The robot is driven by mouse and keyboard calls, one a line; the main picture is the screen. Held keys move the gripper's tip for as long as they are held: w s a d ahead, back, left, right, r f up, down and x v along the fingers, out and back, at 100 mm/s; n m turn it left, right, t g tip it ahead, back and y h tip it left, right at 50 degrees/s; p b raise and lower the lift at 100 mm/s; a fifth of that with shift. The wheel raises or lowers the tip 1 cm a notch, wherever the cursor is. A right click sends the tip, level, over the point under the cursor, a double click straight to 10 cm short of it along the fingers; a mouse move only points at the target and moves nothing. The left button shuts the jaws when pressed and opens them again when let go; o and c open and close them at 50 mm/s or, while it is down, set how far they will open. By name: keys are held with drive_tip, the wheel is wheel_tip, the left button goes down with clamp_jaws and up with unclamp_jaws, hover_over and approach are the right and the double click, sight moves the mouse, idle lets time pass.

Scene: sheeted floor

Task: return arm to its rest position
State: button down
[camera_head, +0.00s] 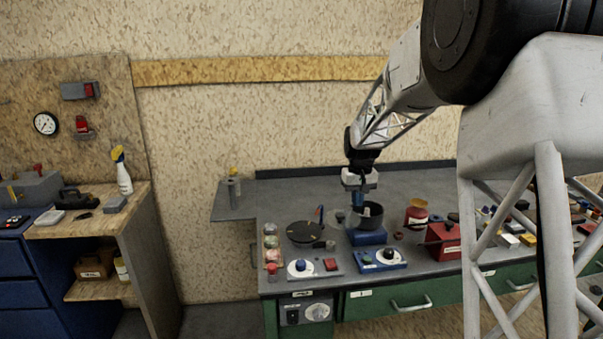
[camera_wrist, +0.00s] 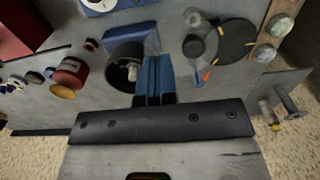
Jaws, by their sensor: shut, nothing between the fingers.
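My gripper (camera_head: 358,205) points down over the grey workbench, with its blue fingers together and empty. In the head view the fingertips overlap the left side of a dark round pot (camera_head: 372,218), which sits on a blue base (camera_head: 367,238). In the wrist view my blue fingers (camera_wrist: 155,80) show side by side, just beside the dark pot (camera_wrist: 122,68). I cannot tell whether the fingertips touch the pot or how high they are. Part of the pot is hidden behind the gripper.
A black disc (camera_head: 303,233) lies left of the pot. A red can (camera_head: 416,213) and a red box (camera_head: 444,241) stand to the right. Control boxes with knobs (camera_head: 381,261) line the front edge. The bench's back left (camera_head: 285,193) is clear.

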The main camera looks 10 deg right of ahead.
drive_tip(key=s+a+r+t, duration=0.1)
drive_tip(key=s+a+r, duration=0.2)
drive_tip(key=s, duration=0.8)
drive_tip(key=s+a+r, duration=0.3)
drive_tip(key=s, duration=0.8)
drive_tip(key=s+a+r+t, duration=0.1)
drive_tip(key=s+a+r, duration=0.2)
drive_tip(key=s, duration=0.9)
drive_tip(key=s+a+f, duration=0.1)
drive_tip(key=s+f, duration=0.1)
drive_tip(key=s, duration=0.4)
drive_tip(key=s+a+f, duration=0.1)
drive_tip(key=s, duration=0.6)
drive_tip(key=shift+f+t, duration=0.3)
drive_tip(key=shift+f, duration=0.1)
